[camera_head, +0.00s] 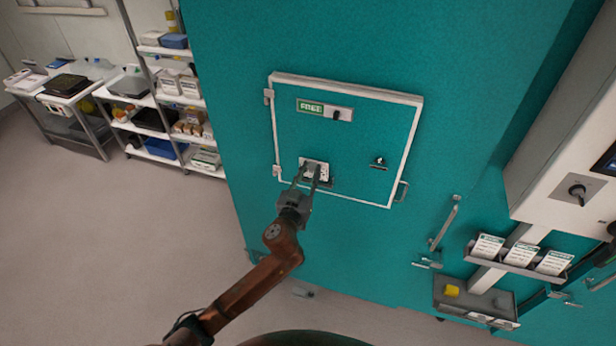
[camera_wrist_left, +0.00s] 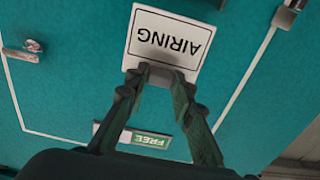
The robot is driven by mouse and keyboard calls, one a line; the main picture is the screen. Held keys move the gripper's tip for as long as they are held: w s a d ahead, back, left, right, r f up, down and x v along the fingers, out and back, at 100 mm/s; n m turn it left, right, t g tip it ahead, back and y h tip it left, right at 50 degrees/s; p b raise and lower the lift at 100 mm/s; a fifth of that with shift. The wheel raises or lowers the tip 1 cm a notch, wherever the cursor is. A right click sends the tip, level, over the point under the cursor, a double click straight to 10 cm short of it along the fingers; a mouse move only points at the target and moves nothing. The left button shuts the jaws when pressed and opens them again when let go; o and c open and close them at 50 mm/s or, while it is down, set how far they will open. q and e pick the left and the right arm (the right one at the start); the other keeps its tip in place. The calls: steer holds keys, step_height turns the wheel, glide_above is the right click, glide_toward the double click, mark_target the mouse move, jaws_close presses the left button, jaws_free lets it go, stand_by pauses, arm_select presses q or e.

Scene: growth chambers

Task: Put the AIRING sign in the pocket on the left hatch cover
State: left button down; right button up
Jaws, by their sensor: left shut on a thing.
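The AIRING sign (camera_wrist_left: 168,42) is a white card with dark letters, upside down in the left wrist view. In the head view the white sign (camera_head: 314,165) is at the lower part of the teal hatch cover (camera_head: 350,150), which has a white border. My right gripper is not in view.
At right, a rack (camera_head: 510,265) holds several white cards above a grey tray (camera_head: 450,305). Shelves (camera_head: 165,110) stand at left. The floor at left is clear.

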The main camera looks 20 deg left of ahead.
mark_target(314, 165)
arm_select(q)
steer(key=shift+w+d+f+b, duration=0.15)
steer(key=shift+w+b, duration=0.1)
steer(key=shift+w, duration=0.35)
steer(key=shift+w+a+f+b, duration=0.1)
steer(key=shift+w+b, duration=0.2)
steer(key=shift+w, duration=0.25)
steer(key=shift+w+d+f+b, duration=0.15)
steer(key=shift+w+b, duration=0.1)
steer(key=shift+w, duration=0.35)
steer(key=shift+w+a, duration=0.1)
steer(key=shift+w, duration=0.2)
steer(key=shift+p, duration=0.75)
